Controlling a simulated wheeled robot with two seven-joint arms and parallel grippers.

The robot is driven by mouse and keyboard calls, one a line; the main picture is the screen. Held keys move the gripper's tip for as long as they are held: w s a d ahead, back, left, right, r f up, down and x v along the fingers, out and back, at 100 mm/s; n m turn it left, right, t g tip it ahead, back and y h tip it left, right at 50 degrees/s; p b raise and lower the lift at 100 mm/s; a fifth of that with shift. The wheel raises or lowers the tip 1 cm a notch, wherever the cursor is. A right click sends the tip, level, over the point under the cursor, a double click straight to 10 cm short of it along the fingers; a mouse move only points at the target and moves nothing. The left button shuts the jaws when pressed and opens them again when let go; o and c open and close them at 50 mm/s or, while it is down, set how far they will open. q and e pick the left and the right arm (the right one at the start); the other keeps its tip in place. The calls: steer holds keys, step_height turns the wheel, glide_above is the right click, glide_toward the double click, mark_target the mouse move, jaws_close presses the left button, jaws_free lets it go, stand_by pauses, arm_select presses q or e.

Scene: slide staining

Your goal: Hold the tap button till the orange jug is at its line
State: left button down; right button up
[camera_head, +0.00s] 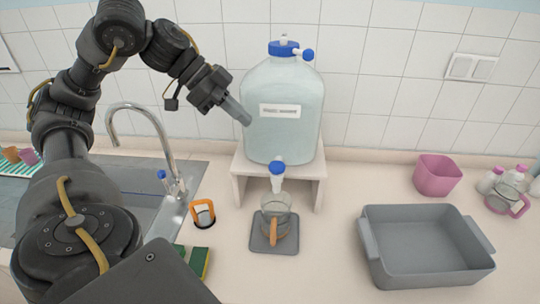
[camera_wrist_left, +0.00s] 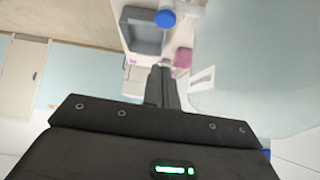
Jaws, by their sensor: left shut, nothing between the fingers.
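A large clear carboy (camera_head: 283,105) of water with a blue cap stands on a white stand. Its tap has a blue button (camera_head: 277,167) on top and a white spout. A clear jug with an orange handle (camera_head: 275,226) stands upright on a grey pad under the spout. Its line and water level are too small to make out. My left gripper (camera_head: 246,119) is shut and empty at the carboy's left side, above and left of the button. The shut fingers (camera_wrist_left: 160,72) also show in the left wrist view, beside the carboy. My right gripper is out of view.
A grey tray (camera_head: 424,275) lies right of the jug, with a pink tub (camera_head: 437,175) behind it. Bottles and a pink-handled jug (camera_head: 507,200) stand far right. A sink with a curved faucet (camera_head: 165,150) and an orange-framed item (camera_head: 203,214) are left.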

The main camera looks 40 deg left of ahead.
arm_select(q)
steer(key=p, duration=0.1)
glide_above(282, 166)
steer(key=s+a, duration=0.2)
step_height(282, 166, down, 7)
steer(key=shift+w+r, duration=0.1)
steer(key=shift+w, duration=0.05)
step_height(282, 166, down, 2)
steer(key=shift+a+f, duration=0.1)
steer(key=shift+f, duration=0.85)
steer(key=shift+f, duration=0.1)
